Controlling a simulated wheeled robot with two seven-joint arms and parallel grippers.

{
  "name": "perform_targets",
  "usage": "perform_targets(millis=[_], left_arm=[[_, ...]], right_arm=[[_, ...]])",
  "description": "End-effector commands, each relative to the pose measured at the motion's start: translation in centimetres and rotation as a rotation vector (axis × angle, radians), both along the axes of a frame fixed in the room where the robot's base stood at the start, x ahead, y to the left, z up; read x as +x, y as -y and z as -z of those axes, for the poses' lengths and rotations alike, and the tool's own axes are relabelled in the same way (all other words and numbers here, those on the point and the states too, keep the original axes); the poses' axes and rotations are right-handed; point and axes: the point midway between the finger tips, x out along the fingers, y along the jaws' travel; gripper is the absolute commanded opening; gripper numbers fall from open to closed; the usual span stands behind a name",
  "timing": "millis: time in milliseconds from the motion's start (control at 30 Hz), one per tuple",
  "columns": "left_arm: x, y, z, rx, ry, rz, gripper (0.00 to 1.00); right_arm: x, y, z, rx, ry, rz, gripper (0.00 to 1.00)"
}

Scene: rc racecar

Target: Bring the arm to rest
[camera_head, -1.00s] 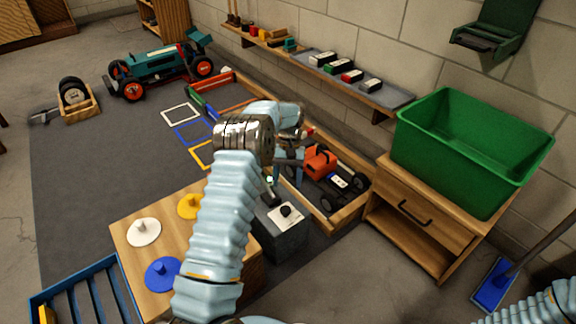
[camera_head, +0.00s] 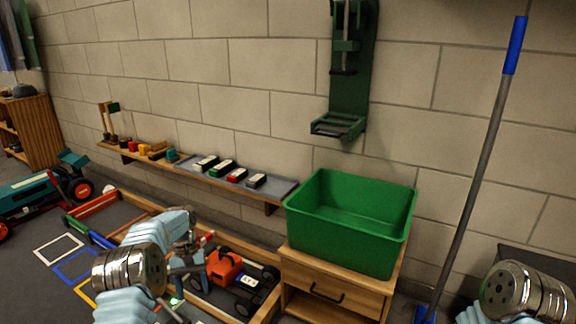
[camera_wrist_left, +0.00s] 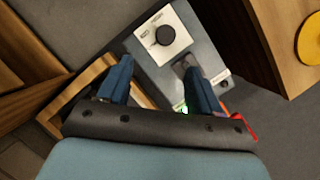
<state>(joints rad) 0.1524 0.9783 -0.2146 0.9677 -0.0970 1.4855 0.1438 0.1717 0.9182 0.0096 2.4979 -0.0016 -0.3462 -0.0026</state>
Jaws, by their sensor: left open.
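My left gripper (camera_head: 176,292) is in the head view at lower left, pointing down, left of an orange car (camera_head: 224,266). In the left wrist view its two blue fingers (camera_wrist_left: 158,70) are apart with nothing held between them. Beyond them is a grey box (camera_wrist_left: 180,58) with a white panel and a black knob (camera_wrist_left: 165,35). I cannot tell how far the fingertips are above the box. A metal joint of my right arm shows at lower right in the head view; the right gripper is out of view.
A green bin (camera_head: 345,250) stands on a wooden cabinet (camera_head: 325,296) to the right. A wall shelf (camera_head: 278,190) holds small blocks. A blue-handled pole (camera_head: 474,165) leans at right. A teal racecar (camera_head: 28,190) is at far left. A wooden block (camera_wrist_left: 268,30) is beside the grey box.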

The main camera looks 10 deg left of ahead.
Motion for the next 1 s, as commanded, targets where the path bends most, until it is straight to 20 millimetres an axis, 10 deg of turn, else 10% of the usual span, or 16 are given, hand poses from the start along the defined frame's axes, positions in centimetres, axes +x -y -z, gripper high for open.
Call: perform_targets(millis=[233,400,700,1000], left_arm=[[-4.9,8.1,8.2,-0.101,0.14,0.073,0.64],[-13.3,15.7,11.1,-0.174,0.269,0.107,0.64],[-25.8,22.2,8.2,-0.223,0.431,0.125,0.64],[-27.3,22.6,7.6,-0.224,0.457,0.127,0.64]], right_arm=[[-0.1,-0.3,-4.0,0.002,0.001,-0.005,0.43],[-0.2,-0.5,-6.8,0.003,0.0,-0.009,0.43],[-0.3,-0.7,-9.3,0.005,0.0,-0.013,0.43],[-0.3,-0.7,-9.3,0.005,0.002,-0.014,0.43]])
